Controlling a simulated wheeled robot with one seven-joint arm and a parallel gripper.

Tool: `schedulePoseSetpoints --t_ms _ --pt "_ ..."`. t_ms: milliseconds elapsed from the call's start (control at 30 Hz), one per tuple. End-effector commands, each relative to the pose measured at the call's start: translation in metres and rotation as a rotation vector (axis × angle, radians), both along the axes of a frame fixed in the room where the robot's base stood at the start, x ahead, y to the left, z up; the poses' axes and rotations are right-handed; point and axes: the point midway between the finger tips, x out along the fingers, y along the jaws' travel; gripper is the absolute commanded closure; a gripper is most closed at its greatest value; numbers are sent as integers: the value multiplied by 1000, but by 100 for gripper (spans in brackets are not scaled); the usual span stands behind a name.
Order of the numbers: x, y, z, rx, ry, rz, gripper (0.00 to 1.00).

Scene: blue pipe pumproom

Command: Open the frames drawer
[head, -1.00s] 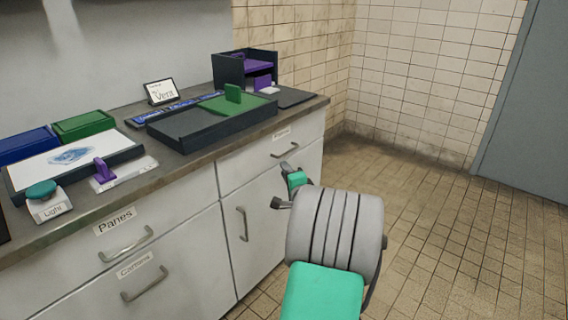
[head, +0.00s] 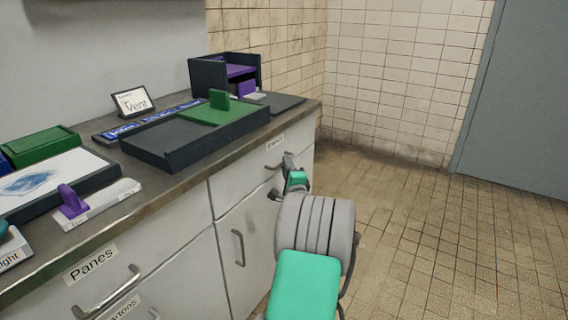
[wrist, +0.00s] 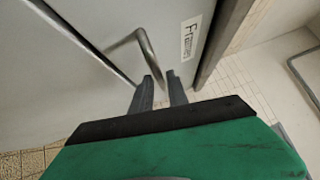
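The frames drawer (head: 250,165) is the white front at the right end of the counter. It looks flush with the cabinet. Its label (head: 275,143) shows small in the head view and reads "Frames" in the wrist view (wrist: 190,38). Its bent metal handle (wrist: 146,44) is close ahead of my gripper in the wrist view. My gripper (wrist: 161,88) has its two dark fingers apart, with one end of the handle at the gap between their tips. I cannot tell whether they touch it. In the head view my gripper (head: 280,178) hides part of the handle.
A Panes drawer (head: 150,262) and a door with an upright handle (head: 239,248) are to the left. The countertop holds a dark tray (head: 165,150), a green box (head: 42,146) and a dark purple-shelved organiser (head: 222,75). The tiled floor (head: 430,230) to the right is clear.

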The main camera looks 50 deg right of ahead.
Motion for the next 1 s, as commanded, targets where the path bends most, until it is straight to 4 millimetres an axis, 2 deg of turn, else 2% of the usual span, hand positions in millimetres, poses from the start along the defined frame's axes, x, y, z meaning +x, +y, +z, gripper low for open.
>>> schedulePoseSetpoints --t_ms 33,167,433,667,1000 --pt "8 -5 -1 -1 1 3 80" --pt "18 -14 2 0 1 1 80" --pt "18 -18 3 1 1 -3 80" --pt "17 -18 3 1 1 -4 99" --pt "17 -18 3 1 2 -5 100"
